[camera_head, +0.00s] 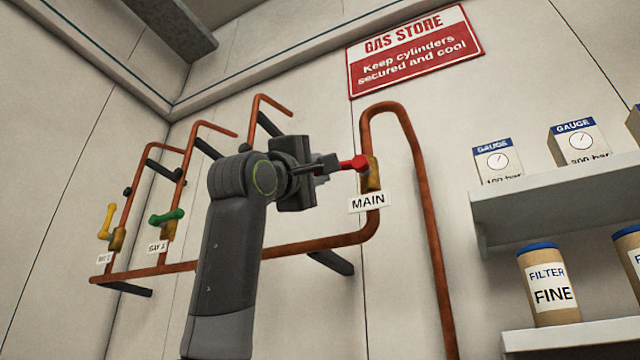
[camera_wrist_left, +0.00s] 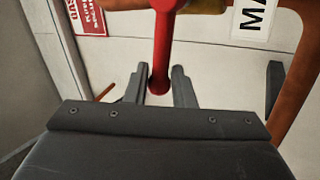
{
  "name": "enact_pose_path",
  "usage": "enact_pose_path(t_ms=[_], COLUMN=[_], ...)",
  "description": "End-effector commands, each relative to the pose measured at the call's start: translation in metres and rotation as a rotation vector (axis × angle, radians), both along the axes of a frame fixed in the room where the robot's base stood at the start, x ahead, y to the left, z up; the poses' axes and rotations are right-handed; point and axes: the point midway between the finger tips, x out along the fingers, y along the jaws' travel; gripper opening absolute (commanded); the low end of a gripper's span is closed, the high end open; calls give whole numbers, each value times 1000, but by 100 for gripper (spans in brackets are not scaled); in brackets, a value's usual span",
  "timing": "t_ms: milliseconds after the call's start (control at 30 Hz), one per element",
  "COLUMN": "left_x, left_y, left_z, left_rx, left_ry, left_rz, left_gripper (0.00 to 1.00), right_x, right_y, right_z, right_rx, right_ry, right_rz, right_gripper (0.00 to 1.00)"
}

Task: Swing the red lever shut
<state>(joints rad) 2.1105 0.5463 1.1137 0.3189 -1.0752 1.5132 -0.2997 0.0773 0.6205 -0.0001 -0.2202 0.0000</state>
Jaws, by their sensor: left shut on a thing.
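The red lever (camera_head: 355,163) sits on the brass valve (camera_head: 371,174) of the copper pipe above the MAIN label (camera_head: 369,202). It points left from the valve, roughly level and across the upright pipe. My left gripper (camera_head: 334,164) reaches it from the left and is shut on its outer end. In the left wrist view, the red lever (camera_wrist_left: 162,50) comes down between the two fingers of the gripper (camera_wrist_left: 160,90). The fingers hide part of the lever in the head view. My right gripper is in neither view.
A green lever (camera_head: 167,216) and a yellow lever (camera_head: 107,222) sit on other pipes at the left. Shelves (camera_head: 550,195) with gauge boxes and a filter canister (camera_head: 547,284) stand at the right. A red sign (camera_head: 415,52) hangs above.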

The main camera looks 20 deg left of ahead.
Motion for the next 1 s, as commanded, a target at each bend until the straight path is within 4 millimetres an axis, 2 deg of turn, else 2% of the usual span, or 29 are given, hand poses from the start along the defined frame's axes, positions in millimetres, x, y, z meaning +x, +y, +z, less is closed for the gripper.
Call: enact_pose_path(t_ms=[33, 300, 933, 967, 1000], left_x=[0, 0, 1, 2, 2], left_y=[-1, -1, -1, -1, -1], left_z=[-7, -14, -15, -16, -16], left_rx=[-28, -149, -190, -190, -190], left_ry=[2, 8, 12, 13, 13], left_rz=[-2, -2, 0, 0, -1], left_gripper=[0, 0, 0, 26, 32], right_x=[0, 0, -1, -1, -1], right_y=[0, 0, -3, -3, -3], right_z=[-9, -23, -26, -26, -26], right_rx=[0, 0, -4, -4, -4], right_ry=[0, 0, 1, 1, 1], right_rz=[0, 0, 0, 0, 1], right_gripper=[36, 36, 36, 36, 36])
